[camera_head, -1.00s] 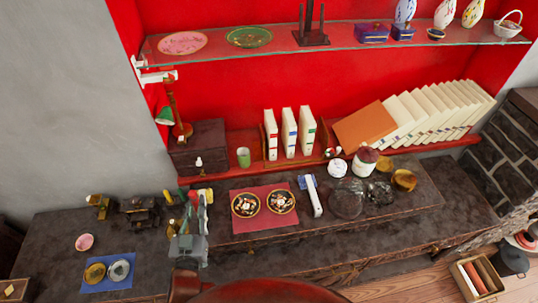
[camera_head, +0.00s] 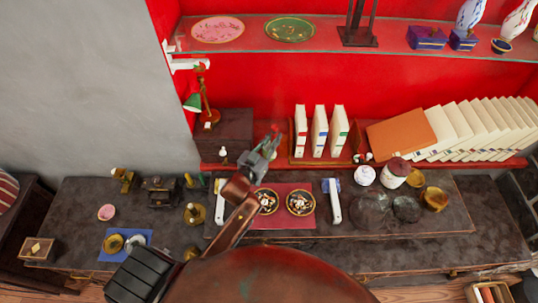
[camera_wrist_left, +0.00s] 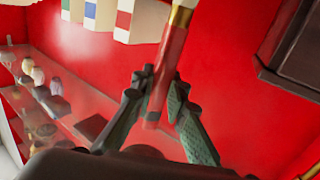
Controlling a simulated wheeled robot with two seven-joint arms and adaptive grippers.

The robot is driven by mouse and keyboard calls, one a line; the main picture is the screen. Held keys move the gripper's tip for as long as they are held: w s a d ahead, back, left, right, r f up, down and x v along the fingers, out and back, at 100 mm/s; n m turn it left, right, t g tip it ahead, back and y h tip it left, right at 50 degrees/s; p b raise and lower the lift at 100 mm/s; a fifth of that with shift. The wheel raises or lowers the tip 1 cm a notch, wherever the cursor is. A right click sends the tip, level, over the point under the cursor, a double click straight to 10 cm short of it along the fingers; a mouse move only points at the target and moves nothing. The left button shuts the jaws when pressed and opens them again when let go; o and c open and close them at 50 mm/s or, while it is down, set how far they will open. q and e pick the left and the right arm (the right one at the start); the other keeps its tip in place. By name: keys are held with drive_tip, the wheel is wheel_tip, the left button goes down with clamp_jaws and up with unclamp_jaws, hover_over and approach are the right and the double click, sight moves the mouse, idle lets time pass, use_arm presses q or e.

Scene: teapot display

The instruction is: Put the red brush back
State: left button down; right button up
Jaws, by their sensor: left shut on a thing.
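The red brush (camera_head: 275,128) is held up in front of the red back wall, above the back of the dark counter. In the left wrist view its red handle (camera_wrist_left: 167,72) runs between the two fingers, with a gold band and pale tip at the upper end. My left gripper (camera_head: 267,143) is shut on the handle; its fingers also show in the left wrist view (camera_wrist_left: 157,98). The gripper and arm cover part of the counter's back edge, and no brush holder shows clearly there. My right gripper is not in view.
Upright white books (camera_head: 319,131) stand just right of the gripper, and a dark box (camera_head: 228,132) stands left. A glass shelf (camera_head: 330,50) with plates hangs above. Two patterned bowls (camera_head: 300,202) sit on a red mat below.

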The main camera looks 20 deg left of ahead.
use_arm(q)
drive_tip(key=w+a+r, duration=0.1)
drive_tip(key=w+a, duration=0.3)
wheel_tip(320, 180, down, 9)
drive_tip(key=shift+w+f, duration=0.15)
drive_tip(key=shift+f, duration=0.05)
drive_tip(key=shift+a, duration=0.1)
drive_tip(key=c, duration=2)
unclamp_jaws()
drive_tip(key=shift+f, duration=0.15)
drive_tip(key=shift+c, duration=0.2)
drive_tip(key=shift+o, duration=0.5)
drive_tip(key=s, duration=1.2)
drive_tip(key=shift+a+b, duration=0.35)
drive_tip(key=shift+a, duration=0.1)
